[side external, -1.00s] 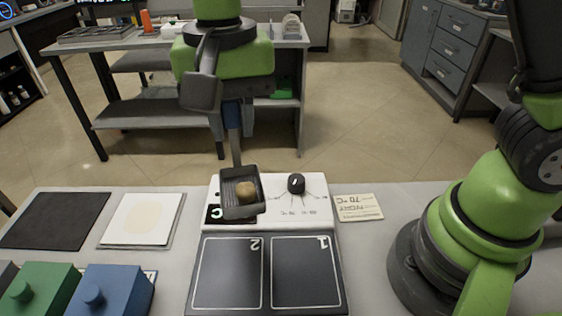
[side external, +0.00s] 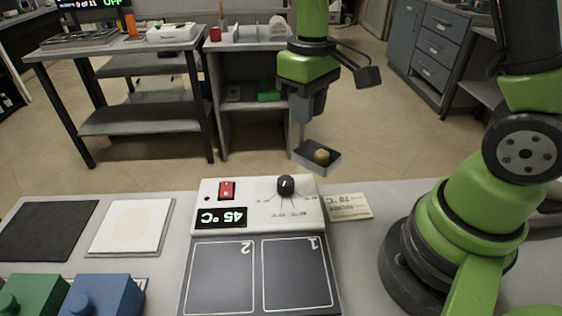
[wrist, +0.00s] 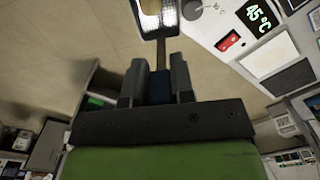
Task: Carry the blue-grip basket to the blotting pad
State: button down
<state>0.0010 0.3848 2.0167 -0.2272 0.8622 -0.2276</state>
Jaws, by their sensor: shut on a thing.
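The basket (side external: 306,160) is a small dark-grey open tray with a tan round item (side external: 321,156) inside. It hangs in the air past the far right of the control panel in the side view. My gripper (wrist: 157,75) is shut on the basket's blue grip (wrist: 159,88), and the basket also shows, brightly lit, at the top of the wrist view (wrist: 158,32). The white pad (side external: 113,244) with a pale beige patch, which looks like the blotting pad, lies on the bench at left, well away from the basket.
The hot plate (side external: 222,285) has areas marked 1 and 2; its panel (side external: 249,188) has a knob, red switch and 45 °C display. A dark mat (side external: 50,232) lies left of the pad. Blue (side external: 112,300) and green (side external: 35,300) knobbed blocks stand in front. A 70 °C card (side external: 348,207) lies right.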

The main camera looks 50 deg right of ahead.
dwell(0.3)
jog(key=s+a+r+m, duration=0.1)
jog(key=a+m, duration=0.3)
jog(key=a, duration=0.7)
jog(key=a+r+m, duration=0.3)
jog(key=a+m, duration=0.2)
jog(key=a, duration=0.6)
jog(key=shift+s+r, duration=0.3)
jog(key=shift+s, duration=0.1)
jog(key=shift+d, duration=0.1)
notch_tip(320, 180, down, 10)
jog(key=shift+r, duration=0.2)
jog(key=shift+f, duration=0.1)
jog(key=c, duration=1)
grip_release()
jog(key=shift+f, duration=0.1)
